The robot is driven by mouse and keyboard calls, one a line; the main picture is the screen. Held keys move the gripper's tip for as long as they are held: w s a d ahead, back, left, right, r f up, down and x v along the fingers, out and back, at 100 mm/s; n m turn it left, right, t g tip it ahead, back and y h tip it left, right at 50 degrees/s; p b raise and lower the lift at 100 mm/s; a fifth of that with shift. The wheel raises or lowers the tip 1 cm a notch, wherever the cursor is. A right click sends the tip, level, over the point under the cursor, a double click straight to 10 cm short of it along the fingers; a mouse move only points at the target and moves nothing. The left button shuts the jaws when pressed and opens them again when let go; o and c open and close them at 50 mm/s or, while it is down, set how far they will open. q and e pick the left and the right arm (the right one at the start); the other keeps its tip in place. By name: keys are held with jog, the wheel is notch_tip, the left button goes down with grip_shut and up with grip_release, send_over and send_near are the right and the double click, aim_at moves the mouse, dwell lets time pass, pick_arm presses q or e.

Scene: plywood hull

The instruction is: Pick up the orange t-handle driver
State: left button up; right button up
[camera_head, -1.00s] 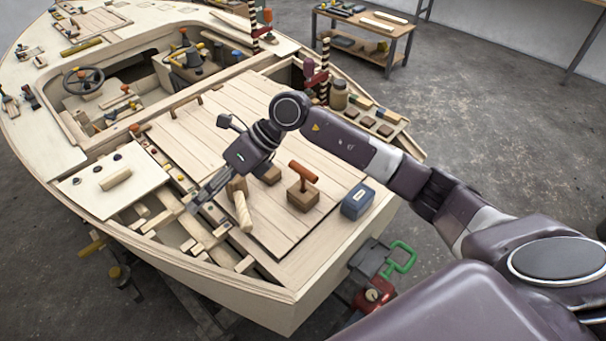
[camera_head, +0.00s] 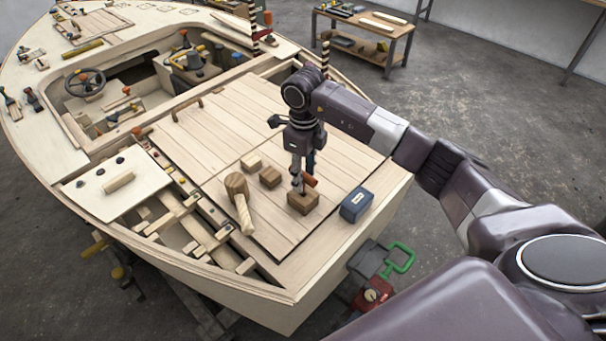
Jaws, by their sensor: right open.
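The orange t-handle driver (camera_head: 311,181) stands upright in a small wooden block (camera_head: 303,202) on the hull's plank deck. My right gripper (camera_head: 302,179) is open and points down at the driver's handle from above. Its fingers cover the left part of the handle; only the right end of the orange bar shows clearly. I cannot tell whether the fingers touch it. My left gripper is not in the view.
A wooden mallet (camera_head: 238,196) and small wood blocks (camera_head: 270,177) lie left of the driver. A blue box (camera_head: 356,204) stands close on its right. Open slots between ribs (camera_head: 205,235) lie at the left. The planks (camera_head: 215,135) behind are mostly clear.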

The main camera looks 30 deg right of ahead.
jog(key=shift+f, duration=1.15)
grip_shut()
